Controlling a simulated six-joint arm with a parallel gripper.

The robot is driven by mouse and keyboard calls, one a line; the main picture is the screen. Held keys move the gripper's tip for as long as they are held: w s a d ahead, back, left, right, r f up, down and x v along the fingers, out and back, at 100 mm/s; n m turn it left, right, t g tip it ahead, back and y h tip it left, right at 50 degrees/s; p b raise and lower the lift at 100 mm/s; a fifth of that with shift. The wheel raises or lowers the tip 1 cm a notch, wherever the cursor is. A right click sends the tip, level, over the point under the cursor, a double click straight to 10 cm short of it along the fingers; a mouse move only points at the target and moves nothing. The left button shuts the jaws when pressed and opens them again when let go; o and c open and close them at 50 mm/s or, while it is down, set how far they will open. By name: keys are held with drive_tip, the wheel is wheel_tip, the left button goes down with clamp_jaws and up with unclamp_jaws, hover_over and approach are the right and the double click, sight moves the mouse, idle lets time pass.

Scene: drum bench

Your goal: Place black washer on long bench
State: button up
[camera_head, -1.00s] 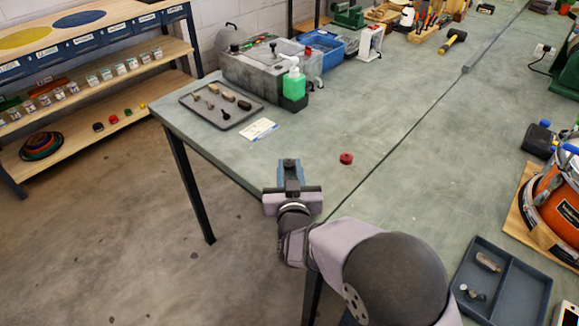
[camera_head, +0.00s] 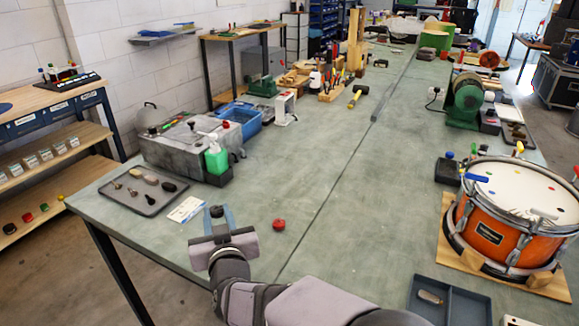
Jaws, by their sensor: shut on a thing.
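My gripper (camera_head: 220,216) is at the near left part of the long bench (camera_head: 330,190), with its blue fingers pointing away from me. It is shut on the black washer (camera_head: 216,211), a small dark round piece that shows between the fingertips. The fingers partly hide the washer. I cannot tell whether the washer touches the bench top or is held just above it. A red washer (camera_head: 279,225) lies on the bench to the right of my gripper, apart from it.
A white card (camera_head: 186,209) and a dark tray (camera_head: 140,200) of small tools lie left of my gripper. A grey machine with a green bottle (camera_head: 216,160) stands behind. An orange drum (camera_head: 490,235) is at right. The bench middle is clear.

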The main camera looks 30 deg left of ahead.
wheel_tip(320, 180, up, 15)
drive_tip(key=p, duration=1.4)
drive_tip(key=shift+p, duration=0.35)
drive_tip(key=shift+f, duration=0.15)
wheel_tip(320, 180, down, 15)
drive_tip(key=b, duration=1.5)
drive_tip(key=shift+f, duration=4.75)
drive_tip(key=shift+f+b, duration=0.3)
drive_tip(key=shift+b, duration=0.1)
drive_tip(key=o, duration=1)
drive_tip(key=shift+r, duration=0.1)
